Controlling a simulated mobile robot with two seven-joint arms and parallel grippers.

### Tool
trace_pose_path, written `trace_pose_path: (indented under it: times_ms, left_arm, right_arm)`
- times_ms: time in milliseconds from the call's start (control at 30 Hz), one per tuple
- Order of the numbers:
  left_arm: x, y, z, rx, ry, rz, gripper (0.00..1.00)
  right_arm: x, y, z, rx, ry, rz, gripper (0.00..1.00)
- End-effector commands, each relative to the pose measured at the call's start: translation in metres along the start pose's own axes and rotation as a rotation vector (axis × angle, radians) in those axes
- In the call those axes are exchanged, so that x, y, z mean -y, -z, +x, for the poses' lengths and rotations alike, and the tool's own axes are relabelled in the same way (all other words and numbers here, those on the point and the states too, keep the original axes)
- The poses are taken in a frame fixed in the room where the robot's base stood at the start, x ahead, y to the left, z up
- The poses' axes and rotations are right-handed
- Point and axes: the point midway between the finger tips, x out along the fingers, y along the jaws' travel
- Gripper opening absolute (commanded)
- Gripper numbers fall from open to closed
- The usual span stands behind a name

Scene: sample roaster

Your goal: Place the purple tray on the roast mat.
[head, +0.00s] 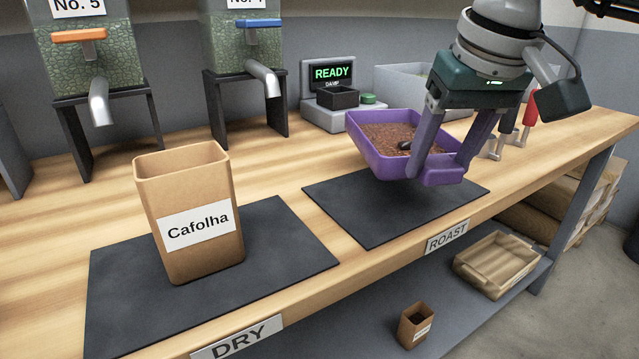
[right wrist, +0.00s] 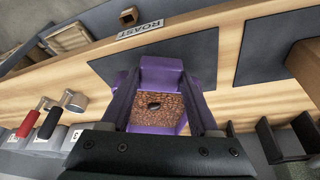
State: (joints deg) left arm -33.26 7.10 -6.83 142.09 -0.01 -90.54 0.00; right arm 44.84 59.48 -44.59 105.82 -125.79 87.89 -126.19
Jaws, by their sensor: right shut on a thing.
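The purple tray (head: 370,155) holds brown grains with a small dark object on top. My right gripper (head: 436,172) is shut on the near end of the tray and holds it over the far part of the roast mat (head: 345,215), apparently a little above it. The right wrist view also shows the tray (right wrist: 162,75) between the fingers of my right gripper (right wrist: 162,105), with the roast mat (right wrist: 150,50) beyond. The ROAST label (head: 447,237) is on the table edge in front of that mat. My left gripper is not in view.
A brown Cafolha container (head: 188,255) stands on the dry mat (head: 290,240) at left. A scale reading READY (head: 325,113) with a dark cup and a grey bin (head: 398,78) stand behind the tray. Red and dark handled tools (head: 526,112) stand at right. The roast mat's front is clear.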

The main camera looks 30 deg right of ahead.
Motion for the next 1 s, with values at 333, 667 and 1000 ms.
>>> trace_pose_path:
  times_ms: [333, 667, 1000]
  left_arm:
    - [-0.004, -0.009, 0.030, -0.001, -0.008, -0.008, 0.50]
    - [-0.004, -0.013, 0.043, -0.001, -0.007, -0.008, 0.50]
    - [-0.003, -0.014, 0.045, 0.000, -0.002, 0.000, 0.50]
  right_arm:
    - [0.004, -0.012, 0.038, 0.000, 0.004, -0.009, 0.00]
    - [0.007, -0.017, 0.056, -0.002, 0.007, -0.017, 0.00]
    - [0.007, -0.019, 0.059, 0.000, 0.006, -0.017, 0.77]
